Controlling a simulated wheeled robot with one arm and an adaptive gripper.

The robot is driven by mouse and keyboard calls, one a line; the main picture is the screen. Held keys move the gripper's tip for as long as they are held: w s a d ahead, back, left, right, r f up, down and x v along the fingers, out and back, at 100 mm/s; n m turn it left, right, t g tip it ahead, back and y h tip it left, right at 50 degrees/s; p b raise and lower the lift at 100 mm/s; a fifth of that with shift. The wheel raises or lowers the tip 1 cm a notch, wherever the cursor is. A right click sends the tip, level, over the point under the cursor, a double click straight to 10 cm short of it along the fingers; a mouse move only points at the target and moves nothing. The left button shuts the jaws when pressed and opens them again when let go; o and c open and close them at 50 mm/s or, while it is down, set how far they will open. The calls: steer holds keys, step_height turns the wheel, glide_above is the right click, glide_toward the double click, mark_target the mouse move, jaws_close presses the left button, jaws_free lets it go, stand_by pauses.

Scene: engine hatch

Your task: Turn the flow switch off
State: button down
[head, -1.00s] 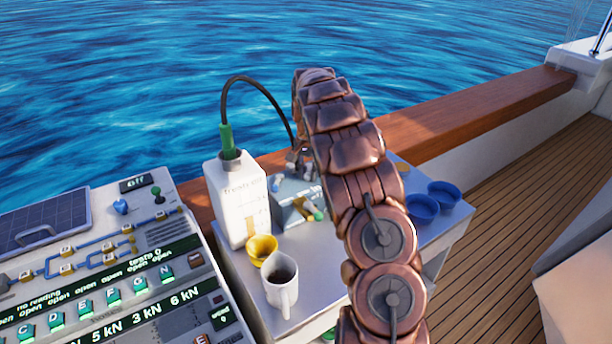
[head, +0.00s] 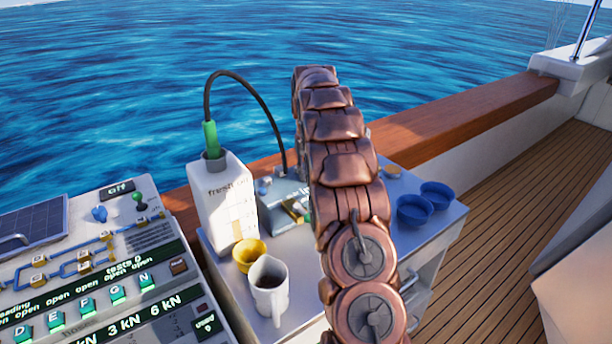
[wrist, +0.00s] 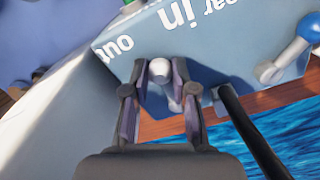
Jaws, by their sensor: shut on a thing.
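In the wrist view my gripper (wrist: 163,100) is shut on a pale round-ended knob (wrist: 162,72), with a finger on either side of it. The knob stands on a blue-grey box (wrist: 215,50) lettered "out" and, partly cut off, "ear in". In the head view the box (head: 285,192) stands on the side table, and my arm hides the gripper and the knob. No label in view reads "flow", so I cannot tell whether the held knob is the flow switch.
A white jug (head: 222,205) with a green nozzle and black hose (head: 262,95) stands beside the box. A yellow cup (head: 249,253), a white mug (head: 268,288) and two blue bowls (head: 415,209) share the table. A control panel (head: 100,260) with an "off" display is at left.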

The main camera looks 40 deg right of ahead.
stand_by(0.4)
steer(key=c, duration=1.2)
jaws_free()
steer(key=shift+r, duration=3.75)
